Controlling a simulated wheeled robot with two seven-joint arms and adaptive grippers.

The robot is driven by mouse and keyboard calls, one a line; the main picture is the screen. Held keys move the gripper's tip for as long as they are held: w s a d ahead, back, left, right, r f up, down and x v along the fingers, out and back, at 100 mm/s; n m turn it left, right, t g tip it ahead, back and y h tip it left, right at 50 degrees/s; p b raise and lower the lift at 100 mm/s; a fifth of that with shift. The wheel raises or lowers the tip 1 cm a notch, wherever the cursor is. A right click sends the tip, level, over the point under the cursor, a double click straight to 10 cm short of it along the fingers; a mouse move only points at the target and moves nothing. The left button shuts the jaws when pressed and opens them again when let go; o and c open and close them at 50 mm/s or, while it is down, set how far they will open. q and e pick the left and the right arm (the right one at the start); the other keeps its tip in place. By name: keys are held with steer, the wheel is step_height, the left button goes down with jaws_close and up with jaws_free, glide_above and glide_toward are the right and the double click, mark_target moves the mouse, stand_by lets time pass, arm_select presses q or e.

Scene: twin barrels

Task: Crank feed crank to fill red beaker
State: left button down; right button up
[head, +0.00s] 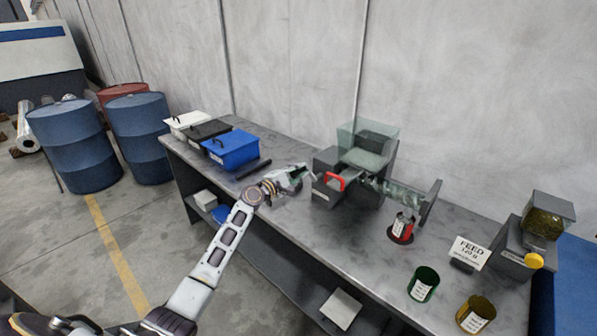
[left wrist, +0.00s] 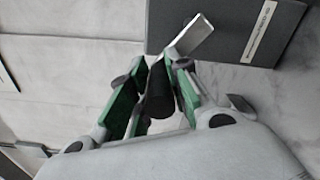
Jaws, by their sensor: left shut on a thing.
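The feed machine (head: 337,168) is a grey box with a clear hopper (head: 368,143) on top and a clear screw tube running right. A red arched handle (head: 335,182) is on its front. The red beaker (head: 402,226), with a white label, stands upright on a round dark base below the tube's right end. My left gripper (head: 296,175) is at the machine's left side. In the left wrist view, its green-padded fingers (left wrist: 154,98) are shut on the dark grip of the feed crank (left wrist: 160,92), whose metal arm meets the grey box. The beaker's fill level is unclear.
Blue (head: 232,150), black and white boxes stand at the table's left. A green beaker (head: 423,284), a yellow beaker (head: 475,314), a sign reading FEED 120 g (head: 469,252) and a second grey machine (head: 524,252) with a yellow knob are at the right. Barrels stand beyond the table's left.

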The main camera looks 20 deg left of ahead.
arm_select(q)
steer(key=c, duration=1.3)
jaws_free()
steer(key=shift+s+f, duration=0.1)
steer(key=shift+f, duration=0.2)
steer(key=shift+r+v, duration=0.2)
steer(key=shift+v, duration=0.75)
steer(key=v, duration=1)
steer(key=shift+r, duration=0.1)
